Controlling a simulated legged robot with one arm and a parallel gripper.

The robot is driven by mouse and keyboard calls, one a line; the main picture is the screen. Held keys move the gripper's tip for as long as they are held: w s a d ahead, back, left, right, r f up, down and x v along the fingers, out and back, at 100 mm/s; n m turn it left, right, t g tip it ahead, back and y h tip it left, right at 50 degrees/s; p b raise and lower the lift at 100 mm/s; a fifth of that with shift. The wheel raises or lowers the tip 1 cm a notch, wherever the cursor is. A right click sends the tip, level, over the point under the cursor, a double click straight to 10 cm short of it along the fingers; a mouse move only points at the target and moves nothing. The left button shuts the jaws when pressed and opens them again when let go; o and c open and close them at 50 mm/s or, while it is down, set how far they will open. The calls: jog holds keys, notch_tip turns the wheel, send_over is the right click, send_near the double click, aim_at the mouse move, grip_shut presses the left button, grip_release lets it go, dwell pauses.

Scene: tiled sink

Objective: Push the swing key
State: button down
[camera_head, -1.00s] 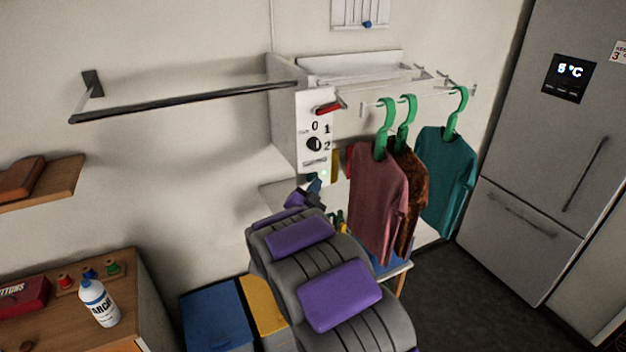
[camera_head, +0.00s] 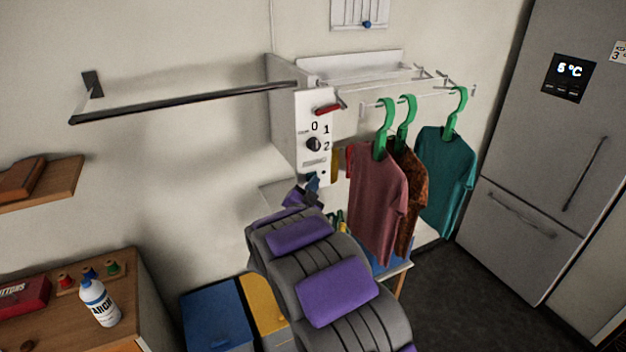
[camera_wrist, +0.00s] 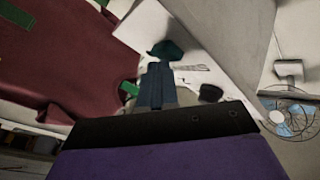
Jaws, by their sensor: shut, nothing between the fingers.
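The white control panel (camera_head: 313,130) is on the end of the wall unit. It carries a red lever (camera_head: 327,109), a black dial (camera_head: 313,144) marked 0, 1, 2, and a small dark spot (camera_head: 323,173) near its lower edge. I cannot tell for certain which part is the swing key. My gripper (camera_head: 313,182) is at the panel's lower edge, just below that spot. In the wrist view, my gripper (camera_wrist: 160,66) is shut and its tips meet a dark teal shape against the panel (camera_wrist: 205,50). Contact with the panel is unclear.
Shirts on green hangers, the nearest a maroon shirt (camera_head: 377,205), hang just right of the panel. A black rail (camera_head: 185,102) runs left from it. Blue (camera_head: 215,318) and yellow (camera_head: 264,303) bins stand below. A fridge (camera_head: 550,150) is at right.

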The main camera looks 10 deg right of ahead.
jog(key=shift+s+d+b, duration=0.6)
jog(key=shift+s, duration=0.3)
jog(key=s+b, duration=0.1)
jog(key=s, duration=0.1)
jog(key=s+d+b, duration=0.1)
jog(key=s, duration=0.2)
jog(key=shift+s+d+b, duration=0.3)
jog(key=shift+d+b, duration=0.1)
